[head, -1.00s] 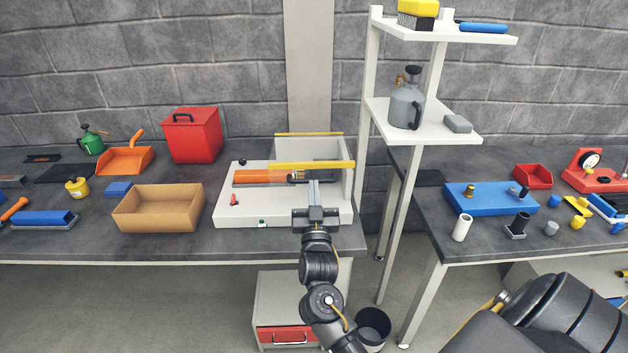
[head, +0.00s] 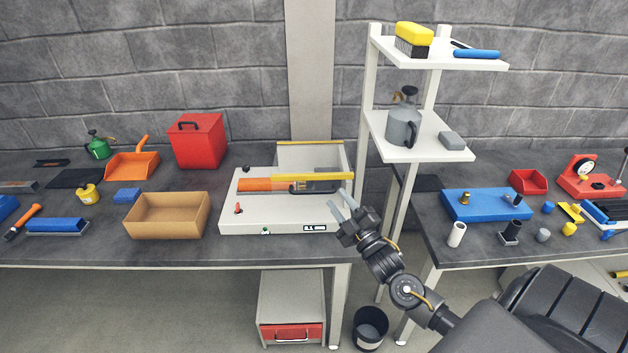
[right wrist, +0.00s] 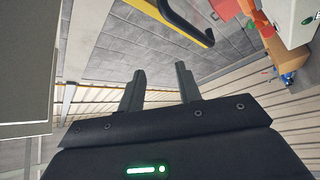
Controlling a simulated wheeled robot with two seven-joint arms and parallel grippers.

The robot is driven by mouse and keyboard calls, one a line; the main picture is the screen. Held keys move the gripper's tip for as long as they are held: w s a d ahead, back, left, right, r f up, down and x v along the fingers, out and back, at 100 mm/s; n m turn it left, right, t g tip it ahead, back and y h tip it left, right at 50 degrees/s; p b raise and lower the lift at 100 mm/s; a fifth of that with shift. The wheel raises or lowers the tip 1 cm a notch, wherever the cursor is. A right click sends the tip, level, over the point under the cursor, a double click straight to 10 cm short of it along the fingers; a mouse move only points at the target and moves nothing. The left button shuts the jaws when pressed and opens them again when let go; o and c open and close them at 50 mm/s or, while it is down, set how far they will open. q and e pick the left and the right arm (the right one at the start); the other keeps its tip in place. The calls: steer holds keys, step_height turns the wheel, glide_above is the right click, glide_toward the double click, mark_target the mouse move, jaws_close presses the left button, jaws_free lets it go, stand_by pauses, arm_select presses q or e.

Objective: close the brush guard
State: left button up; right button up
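The strip feed machine (head: 262,217) is a white base on the left bench, with an orange bar (head: 255,185) and a black part (head: 318,187) on top. A yellow-edged bar (head: 312,176) with a see-through panel, which looks like the brush guard, lies across them. A pale upright panel with a yellow top edge (head: 310,143) stands behind; I cannot tell whether it belongs to the guard. My right gripper (head: 342,202) is open and empty just off the machine's right front corner. Its two spread fingers show in the right wrist view (right wrist: 160,85). My left gripper is not in view.
A cardboard box (head: 166,232) stands left of the machine, and a red lidded bin (head: 197,142) behind it. A white shelf stand (head: 425,152) rises close to the right of the machine. A dark waste bin (head: 370,330) stands on the floor below.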

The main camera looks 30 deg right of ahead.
mark_target(313, 193)
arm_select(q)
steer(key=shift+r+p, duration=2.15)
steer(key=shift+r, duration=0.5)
arm_select(e)
steer(key=shift+w+a+f+n+g+y, duration=0.3)
steer(key=shift+w+f+n+g+y, duration=0.35)
steer(key=shift+w+n, duration=1.1)
steer(key=shift+w+a+f+n+g+y, duration=0.4)
steer(key=shift+w+n+y, duration=0.5)
steer(key=shift+w+n, duration=0.85)
steer(key=shift+w+a+f+n+g+y, duration=0.15)
steer(key=shift+w+f+n+g+y, duration=0.4)
steer(key=shift+w+n, duration=1.2)
steer(key=shift+r, duration=0.15)
steer(key=shift+c, duration=0.2)
jaws_close()
